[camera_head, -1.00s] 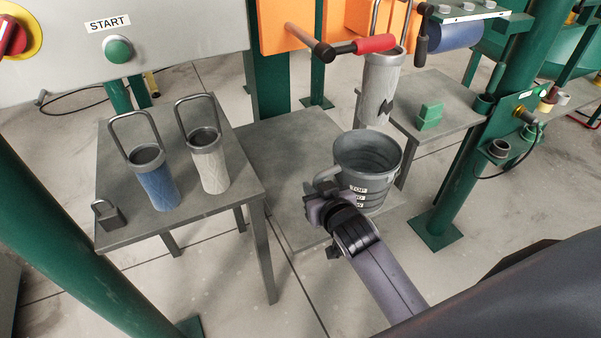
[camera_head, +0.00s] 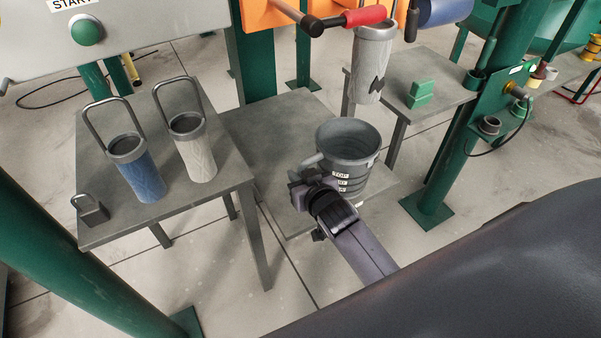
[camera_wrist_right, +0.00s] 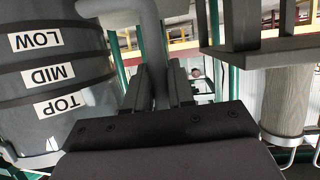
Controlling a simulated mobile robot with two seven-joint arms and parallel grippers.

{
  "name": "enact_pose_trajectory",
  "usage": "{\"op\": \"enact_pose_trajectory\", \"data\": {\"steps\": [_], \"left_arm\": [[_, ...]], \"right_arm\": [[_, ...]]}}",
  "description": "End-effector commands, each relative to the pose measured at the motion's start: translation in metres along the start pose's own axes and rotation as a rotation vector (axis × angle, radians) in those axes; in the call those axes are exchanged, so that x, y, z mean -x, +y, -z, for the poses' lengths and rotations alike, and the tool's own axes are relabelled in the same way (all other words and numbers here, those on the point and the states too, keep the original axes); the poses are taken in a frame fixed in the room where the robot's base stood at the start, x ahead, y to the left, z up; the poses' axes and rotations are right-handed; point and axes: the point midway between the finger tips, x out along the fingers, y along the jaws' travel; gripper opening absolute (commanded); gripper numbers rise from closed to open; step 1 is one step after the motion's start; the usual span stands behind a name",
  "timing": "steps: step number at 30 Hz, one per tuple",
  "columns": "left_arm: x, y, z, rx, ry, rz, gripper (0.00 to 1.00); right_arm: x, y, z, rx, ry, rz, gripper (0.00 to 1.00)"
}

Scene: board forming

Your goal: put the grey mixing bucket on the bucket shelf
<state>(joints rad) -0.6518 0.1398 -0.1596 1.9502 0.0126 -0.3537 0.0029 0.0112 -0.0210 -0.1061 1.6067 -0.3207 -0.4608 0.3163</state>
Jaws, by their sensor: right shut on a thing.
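The grey mixing bucket (camera_head: 352,165) is upright, with TOP, MID and LOW labels on its side. My right gripper (camera_head: 308,184) is on its left front side, shut on its handle. In the right wrist view the bucket (camera_wrist_right: 50,75) fills the left and its handle (camera_wrist_right: 155,60) runs between the fingers. A low grey slab (camera_head: 265,125), which looks like the bucket shelf, lies behind and below the bucket. I cannot tell whether the bucket touches it. My left gripper is out of view.
A grey table (camera_head: 100,230) at left holds a blue canister (camera_head: 140,180), a pale canister (camera_head: 195,155) and a padlock (camera_head: 90,210). A grey canister (camera_head: 371,65) is behind the bucket. A table (camera_head: 440,75) with green blocks (camera_head: 420,94) and a green post (camera_head: 455,165) stand at right.

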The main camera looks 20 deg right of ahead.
Motion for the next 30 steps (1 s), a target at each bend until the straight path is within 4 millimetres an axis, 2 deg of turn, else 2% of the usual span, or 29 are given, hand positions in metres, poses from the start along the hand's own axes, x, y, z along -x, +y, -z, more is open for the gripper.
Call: {"op": "enact_pose_trajectory", "data": {"steps": [6,15,30], "left_arm": [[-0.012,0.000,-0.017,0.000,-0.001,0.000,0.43],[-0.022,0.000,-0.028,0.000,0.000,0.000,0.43],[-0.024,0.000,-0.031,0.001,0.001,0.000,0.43]], "right_arm": [[-0.010,0.000,-0.024,0.002,0.002,-0.001,0.00],[-0.019,-0.001,-0.046,0.001,0.002,0.000,0.00],[-0.022,0.000,-0.053,0.002,0.003,0.000,0.00]]}}
